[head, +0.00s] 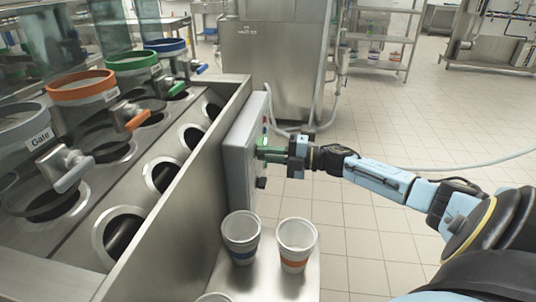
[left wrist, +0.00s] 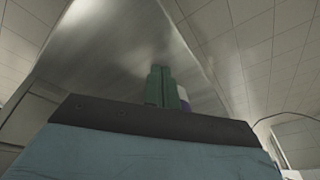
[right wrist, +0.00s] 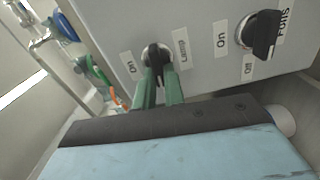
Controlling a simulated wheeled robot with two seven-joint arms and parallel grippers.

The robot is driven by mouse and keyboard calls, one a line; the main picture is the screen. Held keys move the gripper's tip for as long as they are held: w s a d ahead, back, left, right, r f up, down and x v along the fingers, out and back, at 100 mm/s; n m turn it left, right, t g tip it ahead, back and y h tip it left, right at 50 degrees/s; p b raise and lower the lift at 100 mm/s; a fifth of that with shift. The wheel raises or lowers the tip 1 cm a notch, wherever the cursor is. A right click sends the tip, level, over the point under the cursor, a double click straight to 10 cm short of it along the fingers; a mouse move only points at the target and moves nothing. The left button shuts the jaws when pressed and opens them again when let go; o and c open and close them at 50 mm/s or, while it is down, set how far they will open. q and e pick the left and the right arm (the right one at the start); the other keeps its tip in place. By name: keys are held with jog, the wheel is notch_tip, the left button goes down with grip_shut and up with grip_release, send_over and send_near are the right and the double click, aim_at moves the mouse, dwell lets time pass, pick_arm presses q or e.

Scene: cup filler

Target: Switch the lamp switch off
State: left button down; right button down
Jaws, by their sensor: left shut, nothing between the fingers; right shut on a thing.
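The lamp switch (right wrist: 154,52) is a black rotary knob on a grey panel, beside the labels "Lamp" and "On". My right gripper (right wrist: 158,72) has its green fingers shut on this knob. In the head view, my right gripper (head: 262,151) reaches the grey control box (head: 240,160) from the right, and the fingers hide the lamp switch. My left gripper (left wrist: 162,85) shows in the left wrist view with its green fingers together and empty, in front of a blurred metal surface. It is not visible in the head view.
The fans knob (right wrist: 259,33) sits right of the lamp switch. Two cups, one blue-banded (head: 241,238) and one orange-banded (head: 296,246), stand on a shelf below the control box. Dispensers with coloured taps line the left.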

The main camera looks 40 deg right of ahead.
pick_arm(q)
jog(key=shift+w+d+r, duration=0.1)
jog(key=shift+r, duration=0.2)
jog(key=shift+d+r, duration=0.1)
jog(key=shift+d, duration=0.05)
pick_arm(e)
jog(key=shift+f+n, duration=0.1)
jog(key=shift+n, duration=0.4)
pick_arm(q)
jog(key=shift+s, duration=0.2)
pick_arm(e)
jog(key=c, duration=1.5)
grip_release()
